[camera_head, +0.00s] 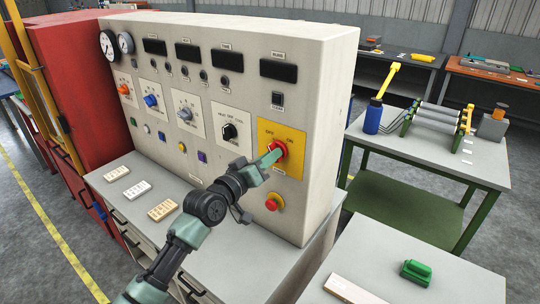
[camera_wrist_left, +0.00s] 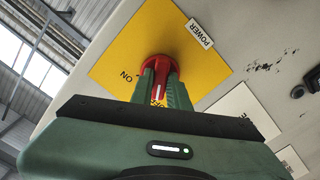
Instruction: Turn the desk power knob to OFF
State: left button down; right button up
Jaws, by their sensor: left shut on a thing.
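The power knob (camera_head: 280,149) is red and sits on a yellow square plate (camera_head: 292,168) at the right end of the control panel's front. My left gripper (camera_head: 274,156) reaches it from the front and is shut on it. In the left wrist view the red knob (camera_wrist_left: 158,64) is between the two green fingers of my left gripper (camera_wrist_left: 163,85). A white mark shows on the knob, and the plate carries the labels "POWER" (camera_wrist_left: 200,33) and "ON" (camera_wrist_left: 126,77). The fingers hide part of the knob and plate. My right gripper is not in view.
A red mushroom button (camera_head: 272,202) on a yellow base sits just below the plate. A black knob (camera_head: 230,131) is to its left. The desk top (camera_head: 235,235) below is mostly clear, with small light blocks (camera_head: 162,209) at left. A green object (camera_head: 415,272) lies on a table at right.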

pick_arm(q)
jog(key=shift+n, duration=0.7)
jog(key=c, duration=1.4)
grip_release()
jog(key=shift+o, duration=0.2)
jog(key=b+v, duration=0.1)
jog(key=v, duration=0.7)
jog(key=shift+b, duration=0.35)
jog(key=shift+f, duration=0.1)
